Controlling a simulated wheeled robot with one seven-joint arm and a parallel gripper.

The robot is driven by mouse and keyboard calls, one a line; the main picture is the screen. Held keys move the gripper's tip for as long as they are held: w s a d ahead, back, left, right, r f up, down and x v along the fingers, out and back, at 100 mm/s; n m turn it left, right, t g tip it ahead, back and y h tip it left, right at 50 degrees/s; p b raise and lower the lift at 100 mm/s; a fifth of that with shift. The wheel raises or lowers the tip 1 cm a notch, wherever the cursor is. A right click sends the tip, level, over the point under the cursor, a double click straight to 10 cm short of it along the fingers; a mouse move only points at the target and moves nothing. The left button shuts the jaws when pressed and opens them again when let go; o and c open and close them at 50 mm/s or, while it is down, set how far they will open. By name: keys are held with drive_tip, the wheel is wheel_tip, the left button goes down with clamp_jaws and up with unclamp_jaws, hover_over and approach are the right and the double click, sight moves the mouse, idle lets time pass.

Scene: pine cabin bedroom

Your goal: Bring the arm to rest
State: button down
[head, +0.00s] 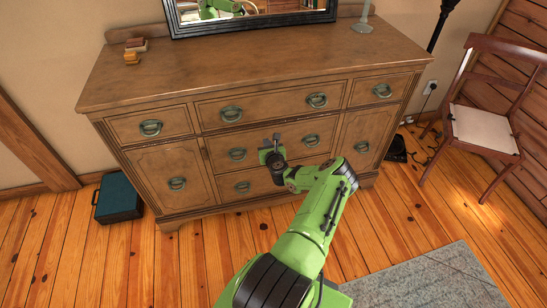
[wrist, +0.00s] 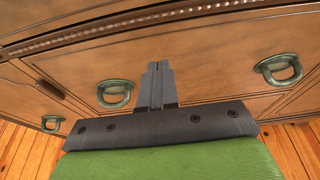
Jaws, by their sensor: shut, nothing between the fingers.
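My green arm reaches up from the bottom of the head view toward the front of a brown wooden dresser (head: 250,75). My gripper (head: 277,138) is in front of the dresser's middle drawers, left of centre of that drawer column's right handle. In the wrist view my gripper (wrist: 155,72) has its two dark fingers together, with nothing between them. The fingertips point at the drawer front (wrist: 200,65); I cannot tell whether they touch it. Ring handles show on both sides of the fingers, a left one (wrist: 114,93) and a right one (wrist: 279,68). The drawers look closed.
A teal case (head: 118,198) stands on the floor left of the dresser. A wooden chair (head: 485,125) with a pale seat is at the right. A grey rug (head: 430,280) lies at the lower right. Small blocks (head: 133,50) and a framed mirror (head: 250,18) are on the dresser top.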

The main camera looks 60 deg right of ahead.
drive_tip(key=p+v, duration=0.2)
drive_tip(key=v, duration=0.6)
drive_tip(key=shift+f, duration=0.15)
